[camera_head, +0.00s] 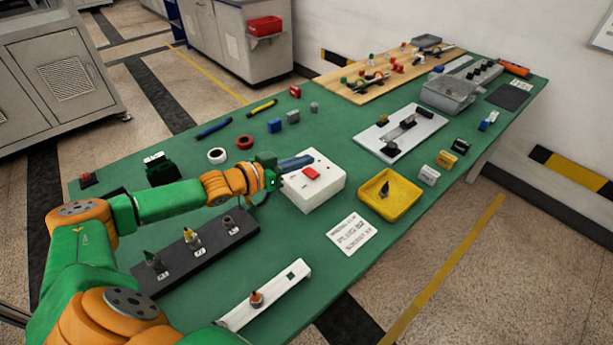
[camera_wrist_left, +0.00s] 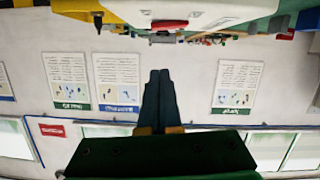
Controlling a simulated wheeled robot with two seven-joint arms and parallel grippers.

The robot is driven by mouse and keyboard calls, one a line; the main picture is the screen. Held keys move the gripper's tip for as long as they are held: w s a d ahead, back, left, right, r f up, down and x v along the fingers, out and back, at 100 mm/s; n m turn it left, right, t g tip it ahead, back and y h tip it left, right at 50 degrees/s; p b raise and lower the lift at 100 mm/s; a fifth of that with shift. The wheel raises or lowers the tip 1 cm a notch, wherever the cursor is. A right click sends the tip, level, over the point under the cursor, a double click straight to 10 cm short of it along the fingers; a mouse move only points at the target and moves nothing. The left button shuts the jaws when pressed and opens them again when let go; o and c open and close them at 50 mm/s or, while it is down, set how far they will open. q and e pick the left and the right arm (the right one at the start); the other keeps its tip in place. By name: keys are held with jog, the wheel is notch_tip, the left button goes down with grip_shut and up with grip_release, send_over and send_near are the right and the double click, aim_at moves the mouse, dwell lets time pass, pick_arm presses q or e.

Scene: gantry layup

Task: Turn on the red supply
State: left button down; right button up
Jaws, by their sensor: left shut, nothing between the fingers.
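The supply is a white box (camera_head: 325,192) with a red rocker switch (camera_head: 311,174) on its top, near the middle of the table in the head view. Small dark marks beside the switch are too small to read. My left gripper (camera_head: 309,158) is shut and empty. Its dark blue fingers appear over the back part of the box, behind the red switch; I cannot tell whether they touch it. In the left wrist view the two fingers (camera_wrist_left: 159,75) lie together with nothing between them. My right gripper is not in view.
A yellow tray (camera_head: 407,207) with a dark cone stands right of the box. A white label card (camera_head: 351,234) lies in front. A black rack (camera_head: 183,262) with several pegs stands at left. Blue and grey blocks and tape rings lie behind on the green table (camera_head: 335,130).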

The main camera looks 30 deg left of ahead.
aim_at(307, 181)
pick_arm(q)
jog(key=f, duration=0.2)
jog(key=w+f, duration=0.1)
jog(key=shift+d+f, duration=0.2)
jog(key=shift+d, duration=0.15)
jog(key=shift+s+f, duration=0.15)
jog(key=shift+f, duration=0.2)
